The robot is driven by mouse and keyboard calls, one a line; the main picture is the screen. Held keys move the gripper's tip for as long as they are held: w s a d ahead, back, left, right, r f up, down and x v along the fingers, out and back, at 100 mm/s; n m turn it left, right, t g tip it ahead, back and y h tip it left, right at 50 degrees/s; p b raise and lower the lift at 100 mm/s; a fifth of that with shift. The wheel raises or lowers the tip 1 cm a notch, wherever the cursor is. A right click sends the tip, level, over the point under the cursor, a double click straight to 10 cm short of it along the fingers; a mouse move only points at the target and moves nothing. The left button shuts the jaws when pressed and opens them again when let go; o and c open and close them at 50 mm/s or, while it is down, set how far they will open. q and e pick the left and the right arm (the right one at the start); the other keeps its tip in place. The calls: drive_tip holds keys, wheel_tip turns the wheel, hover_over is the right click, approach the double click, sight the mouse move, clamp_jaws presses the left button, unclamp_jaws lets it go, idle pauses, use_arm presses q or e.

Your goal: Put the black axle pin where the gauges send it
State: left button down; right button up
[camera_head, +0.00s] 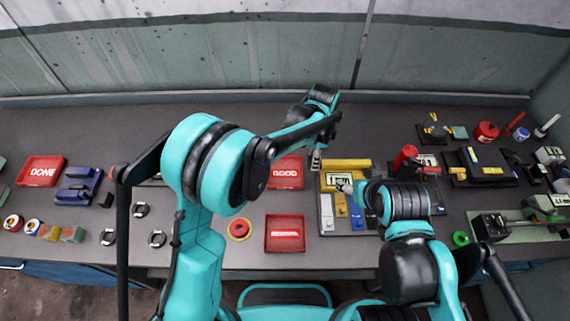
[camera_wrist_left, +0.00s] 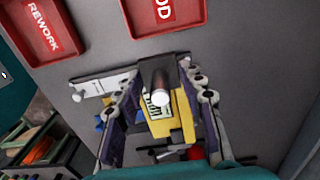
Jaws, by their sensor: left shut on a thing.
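My left gripper (camera_wrist_left: 162,72) is shut on the black axle pin (camera_wrist_left: 161,80), a dark cylinder with a bright end, in the left wrist view. In the head view the left gripper (camera_head: 316,158) hangs at the left edge of the gauge board, right of the GOOD tray. A yellow gauge block (camera_wrist_left: 160,122) with a marked white plate lies beyond the pin in the left wrist view. The board's gauges show in the head view as a yellow bar (camera_head: 346,164) and grey, yellow and blue blocks (camera_head: 327,212). My right gripper (camera_head: 348,187) is over this board; its fingers are unclear.
The red GOOD tray (camera_head: 286,184) and the red REWORK tray (camera_wrist_left: 40,35) stand left of the board. A red DONE tray (camera_head: 41,170) is at far left. Several black rings (camera_head: 140,209) lie on the table. Tools and fixtures crowd the right side (camera_head: 485,165).

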use_arm(q)
drive_tip(key=b, duration=0.1)
hover_over(285, 173)
wheel_tip(285, 173, down, 6)
drive_tip(key=shift+r, duration=0.1)
drive_tip(key=shift+f+b, duration=0.65)
drive_tip(key=shift+f, duration=1.4)
drive_tip(key=shift+f, duration=0.2)
drive_tip(key=c, duration=0.9)
unclamp_jaws()
drive_tip(key=shift+r, duration=0.1)
